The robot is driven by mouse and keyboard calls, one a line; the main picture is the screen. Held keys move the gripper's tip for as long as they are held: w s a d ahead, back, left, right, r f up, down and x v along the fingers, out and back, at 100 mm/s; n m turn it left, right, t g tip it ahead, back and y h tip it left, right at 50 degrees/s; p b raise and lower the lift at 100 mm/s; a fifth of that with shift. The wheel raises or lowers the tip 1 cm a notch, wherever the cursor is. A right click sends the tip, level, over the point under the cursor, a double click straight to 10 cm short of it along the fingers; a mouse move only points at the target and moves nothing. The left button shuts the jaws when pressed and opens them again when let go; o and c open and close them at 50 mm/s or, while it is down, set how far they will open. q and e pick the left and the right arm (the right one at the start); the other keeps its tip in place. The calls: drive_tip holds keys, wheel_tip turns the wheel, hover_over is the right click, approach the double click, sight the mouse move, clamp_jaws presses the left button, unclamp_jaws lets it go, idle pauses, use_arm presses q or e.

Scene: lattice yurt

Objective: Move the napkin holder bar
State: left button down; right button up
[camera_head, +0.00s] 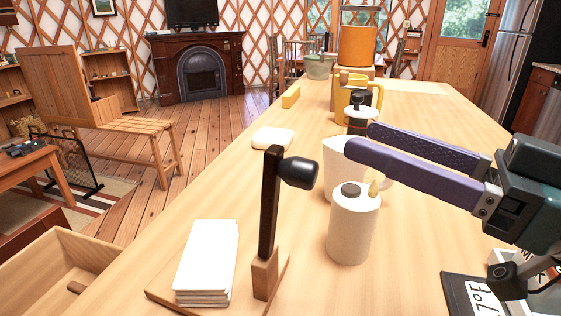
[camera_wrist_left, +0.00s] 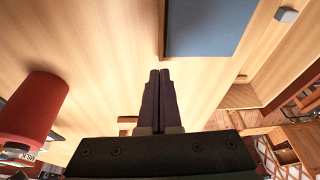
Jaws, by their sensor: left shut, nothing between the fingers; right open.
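The napkin holder has a dark brown bar (camera_head: 270,205) with a black knob at its top, standing nearly upright in a small wooden block (camera_head: 265,274). A stack of white napkins (camera_head: 208,258) lies just left of the bar. My right gripper (camera_head: 360,140) is open and empty. Its purple fingers point left above the white pitcher, to the right of the bar's knob and apart from it. My left gripper (camera_wrist_left: 160,73) is shut and empty in the left wrist view, over a wooden surface; it is not in the head view.
A white lidded jar (camera_head: 353,232) and a white pitcher (camera_head: 335,163) stand right of the bar. A yellow mug (camera_head: 352,99) is farther back. A dark board with lettering (camera_head: 465,290) lies front right. The left wrist view shows a blue panel (camera_wrist_left: 212,25) and a red cylinder (camera_wrist_left: 35,103).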

sight(281, 168)
drive_tip(key=a+f+g, duration=0.1)
drive_tip(key=a, duration=0.2)
drive_tip(key=a+n+g, duration=0.1)
drive_tip(key=a, duration=0.2)
drive_tip(key=w+a+f+g, duration=0.1)
drive_tip(key=a+g, duration=0.1)
drive_tip(key=a, duration=0.2)
drive_tip(key=shift+w+f+n+y, duration=0.1)
drive_tip(key=shift+f+n+y, duration=0.2)
drive_tip(key=shift+f, duration=0.05)
drive_tip(key=shift+c, duration=0.4)
drive_tip(key=shift+d, duration=0.1)
clamp_jaws()
idle(0.6)
